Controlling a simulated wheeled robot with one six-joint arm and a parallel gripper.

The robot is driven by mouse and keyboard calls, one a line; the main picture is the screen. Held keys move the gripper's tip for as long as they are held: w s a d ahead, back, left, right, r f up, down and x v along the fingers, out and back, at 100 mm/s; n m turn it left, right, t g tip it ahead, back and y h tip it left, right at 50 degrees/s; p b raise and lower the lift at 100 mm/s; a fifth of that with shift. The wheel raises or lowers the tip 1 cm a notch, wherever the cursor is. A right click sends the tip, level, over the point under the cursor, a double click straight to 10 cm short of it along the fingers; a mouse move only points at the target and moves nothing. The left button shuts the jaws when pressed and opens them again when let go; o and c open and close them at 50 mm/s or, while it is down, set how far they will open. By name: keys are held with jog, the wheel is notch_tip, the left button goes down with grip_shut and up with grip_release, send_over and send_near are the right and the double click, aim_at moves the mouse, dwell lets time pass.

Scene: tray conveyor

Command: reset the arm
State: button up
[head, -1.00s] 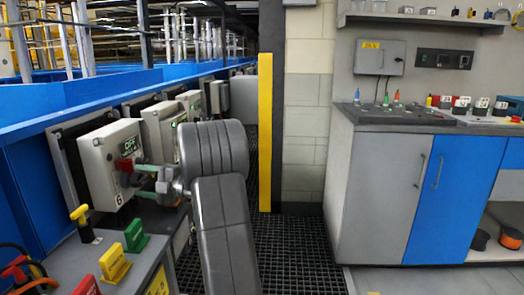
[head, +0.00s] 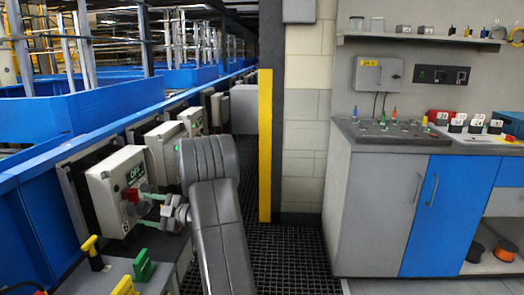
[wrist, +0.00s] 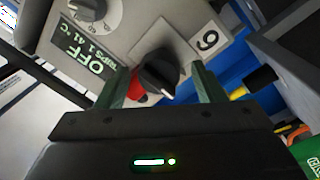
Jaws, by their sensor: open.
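My gripper (head: 147,204) is at the front of a grey control box (head: 107,194) marked 6, on the left in the head view. In the wrist view my gripper (wrist: 166,72) is open, with one green finger on each side of a black rotary knob (wrist: 158,74) that has a red part beside it. Whether the fingers touch the knob I cannot tell. A green display (wrist: 88,52) on the box reads OFF. Nothing is held between the fingers.
More control boxes (head: 164,150) line the blue conveyor (head: 110,105) beyond. Yellow and green handled items (head: 143,266) stand on a grey surface below the box. A yellow post (head: 265,150) and a cabinet (head: 375,200) are to the right. The grated floor between is clear.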

jog(key=shift+r+m+p, duration=0.15)
jog(key=shift+m+p, duration=1.35)
jog(key=shift+p, duration=1.35)
jog(key=shift+r+m+p, duration=0.1)
jog(key=shift+m+p, duration=1.4)
jog(key=shift+p, duration=1.35)
jog(key=shift+f+m+p, duration=0.2)
jog(key=shift+m+p, duration=0.3)
jog(key=shift+p, duration=0.35)
jog(key=shift+r, duration=0.1)
